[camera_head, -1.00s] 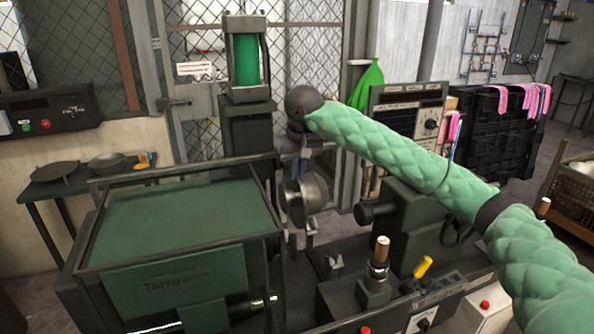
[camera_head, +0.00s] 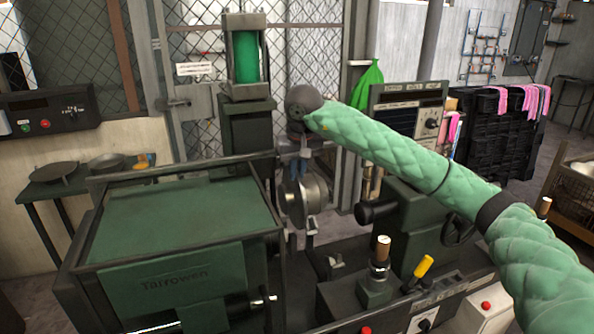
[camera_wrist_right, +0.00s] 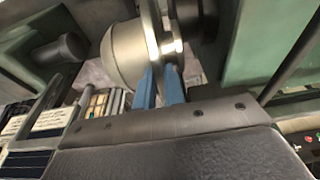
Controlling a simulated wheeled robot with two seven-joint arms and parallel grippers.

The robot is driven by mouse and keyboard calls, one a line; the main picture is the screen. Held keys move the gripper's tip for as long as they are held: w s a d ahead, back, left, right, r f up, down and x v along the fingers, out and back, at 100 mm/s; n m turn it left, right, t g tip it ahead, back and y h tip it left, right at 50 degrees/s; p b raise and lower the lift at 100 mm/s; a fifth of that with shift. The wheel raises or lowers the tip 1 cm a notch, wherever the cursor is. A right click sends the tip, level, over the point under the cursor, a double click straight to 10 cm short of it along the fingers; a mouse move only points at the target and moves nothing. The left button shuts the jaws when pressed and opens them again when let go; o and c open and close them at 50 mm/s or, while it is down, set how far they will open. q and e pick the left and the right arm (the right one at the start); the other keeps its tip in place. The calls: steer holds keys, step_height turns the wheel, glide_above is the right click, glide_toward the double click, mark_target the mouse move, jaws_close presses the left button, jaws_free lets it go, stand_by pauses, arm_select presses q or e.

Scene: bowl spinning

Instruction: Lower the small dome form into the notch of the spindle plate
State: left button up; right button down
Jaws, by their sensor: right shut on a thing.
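The small dome form (camera_head: 314,194) is a bare-metal dome with a stepped rim. My right gripper (camera_head: 292,178) points down and is shut on its rim side with blue fingers. In the right wrist view, the fingers (camera_wrist_right: 161,85) are at the bright rim, with the dome (camera_wrist_right: 122,52) bulging to the left. A darker round part, seemingly the spindle plate (camera_wrist_right: 192,18), is close beside the rim on the right. The notch is hidden, and I cannot tell whether the dome form touches the plate. My left gripper is not in view.
The green headstock housing (camera_head: 190,272) stands left of the dome form. A green tailstock with a black cylinder (camera_head: 374,212) faces it from the right. A wooden-handled tool post (camera_head: 380,262) and a yellow handle (camera_head: 423,267) stand in front on the right.

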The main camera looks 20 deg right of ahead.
mark_target(295, 207)
steer(key=shift+s+b+x, duration=0.25)
steer(key=shift+b+x, duration=0.65)
steer(key=shift+x, duration=0.1)
steer(key=shift+w+a+f+b, duration=0.1)
steer(key=shift+a+f+b, duration=0.15)
steer(key=shift+f+b, duration=0.5)
stand_by(0.3)
steer(key=shift+f+b, duration=0.2)
steer(key=shift+b, duration=0.25)
stand_by(0.4)
steer(key=shift+f+b, duration=0.7)
steer(key=shift+f, duration=0.05)
stand_by(0.7)
steer(key=shift+s+b+x, duration=0.25)
steer(key=shift+b+x, duration=0.65)
steer(key=shift+x, duration=0.15)
steer(key=shift+s+b+x, duration=0.2)
steer(key=shift+b+x, duration=0.65)
steer(key=shift+x, duration=0.15)
steer(key=shift+s+b+x, duration=0.25)
steer(key=shift+b+x, duration=0.65)
steer(key=shift+x, duration=0.15)
stand_by(0.5)
